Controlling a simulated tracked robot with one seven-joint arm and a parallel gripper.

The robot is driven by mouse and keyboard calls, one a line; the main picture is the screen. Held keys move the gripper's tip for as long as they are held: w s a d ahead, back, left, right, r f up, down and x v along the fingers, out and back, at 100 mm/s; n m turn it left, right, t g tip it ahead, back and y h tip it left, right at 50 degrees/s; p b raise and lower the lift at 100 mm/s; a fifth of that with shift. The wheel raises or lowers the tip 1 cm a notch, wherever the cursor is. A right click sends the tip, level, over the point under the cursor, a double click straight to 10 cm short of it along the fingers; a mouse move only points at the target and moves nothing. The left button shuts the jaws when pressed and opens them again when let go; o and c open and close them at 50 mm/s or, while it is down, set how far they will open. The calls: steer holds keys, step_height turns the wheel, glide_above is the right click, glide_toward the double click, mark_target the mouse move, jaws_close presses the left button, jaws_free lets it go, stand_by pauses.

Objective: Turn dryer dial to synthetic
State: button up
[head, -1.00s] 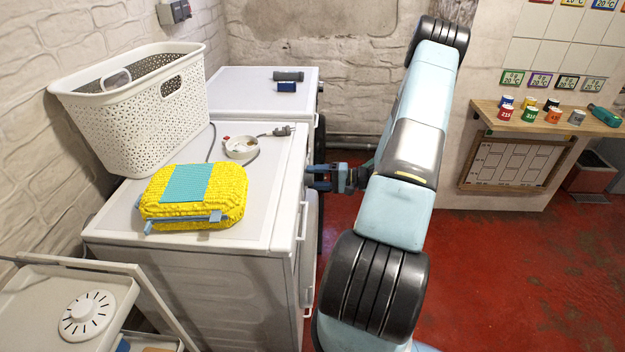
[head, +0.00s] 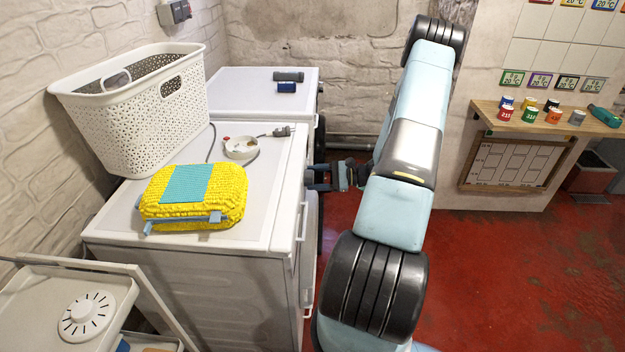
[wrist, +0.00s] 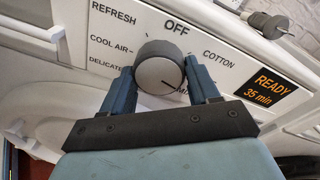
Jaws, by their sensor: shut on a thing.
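The dryer dial (wrist: 158,72) is a round grey knob with a dark side on the dryer's white front panel (wrist: 232,66). Its dark pointer line runs to the lower right of its face. Printed labels around it read REFRESH, OFF, COTTON, COOL AIR and DELICATE. Another label at lower right is partly hidden by a finger, and no synthetic label is readable. My gripper (head: 313,177) is shut on the dial, one blue finger on each side, as the wrist view shows. In the head view the dial is hidden at the dryer's front (head: 302,215).
A lit display (wrist: 268,87) reads READY 35 min. Open red floor (head: 500,260) lies to the right.

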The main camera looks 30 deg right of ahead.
steer(key=m, duration=0.4)
steer(key=shift+w+d+y, duration=0.1)
steer(key=shift+d+y, duration=0.05)
steer(key=shift+y, duration=0.15)
steer(key=m, duration=0.3)
steer(key=shift+m, duration=0.3)
steer(key=m, duration=0.4)
steer(key=shift+w+y, duration=0.1)
steer(key=shift+y, duration=0.2)
steer(key=shift+d+f+m, duration=0.1)
steer(key=shift+m, duration=1.4)
steer(key=o, duration=1)
steer(key=shift+o, duration=0.2)
